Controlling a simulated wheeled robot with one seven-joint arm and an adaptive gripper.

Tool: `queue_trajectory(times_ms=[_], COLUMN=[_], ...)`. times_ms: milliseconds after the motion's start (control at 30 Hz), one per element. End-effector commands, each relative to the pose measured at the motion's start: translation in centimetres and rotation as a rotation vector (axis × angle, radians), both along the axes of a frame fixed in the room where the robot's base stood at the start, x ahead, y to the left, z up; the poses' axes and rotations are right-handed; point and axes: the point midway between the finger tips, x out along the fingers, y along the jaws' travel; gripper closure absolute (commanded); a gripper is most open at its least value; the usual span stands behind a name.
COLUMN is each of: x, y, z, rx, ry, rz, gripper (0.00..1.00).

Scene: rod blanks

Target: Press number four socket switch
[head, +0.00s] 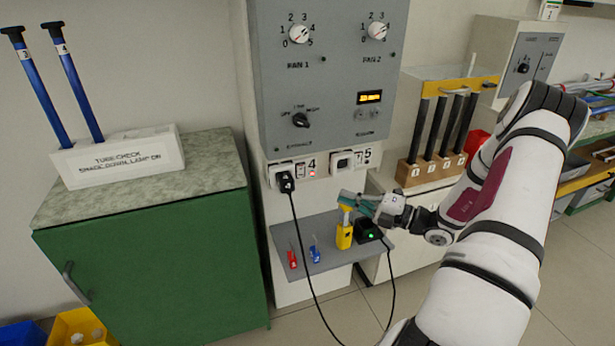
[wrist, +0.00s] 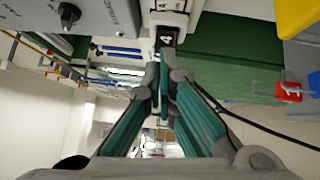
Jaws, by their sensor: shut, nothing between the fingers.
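The number four socket (head: 283,176) is a white outlet under the grey control panel, with a black plug in it. Its switch (head: 300,171) sits just right of the plug, beside a "4" label and a small lit red light (head: 312,173). My gripper (head: 346,197) is shut and empty, below and to the right of this socket in the head view, apart from it. In the wrist view my gripper's fingertips (wrist: 164,62) meet just below the black plug marked 4 (wrist: 167,37). The switch is hard to make out there.
The number five socket (head: 342,161) is to the right. A grey shelf (head: 325,258) below holds a yellow tool (head: 344,236), a black box with a green light (head: 367,230) and small red and blue items. A black cable (head: 305,250) hangs from the plug. A green cabinet (head: 150,245) stands left.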

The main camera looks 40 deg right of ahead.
Motion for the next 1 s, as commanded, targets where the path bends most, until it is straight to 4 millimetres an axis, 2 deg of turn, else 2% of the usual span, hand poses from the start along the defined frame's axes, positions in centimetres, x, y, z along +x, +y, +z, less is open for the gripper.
queue_trajectory(times_ms=[167,267,733,1000], x=[0.4,1.3,8.9,12.0], y=[0.3,0.8,5.2,4.0], z=[0.0,0.1,0.9,1.3], rx=[-0.001,-0.001,-0.002,-0.004], ry=[0.000,-0.001,-0.001,-0.002], rz=[0.003,0.003,0.006,0.003], gripper=[1.00,1.00,1.00,1.00])
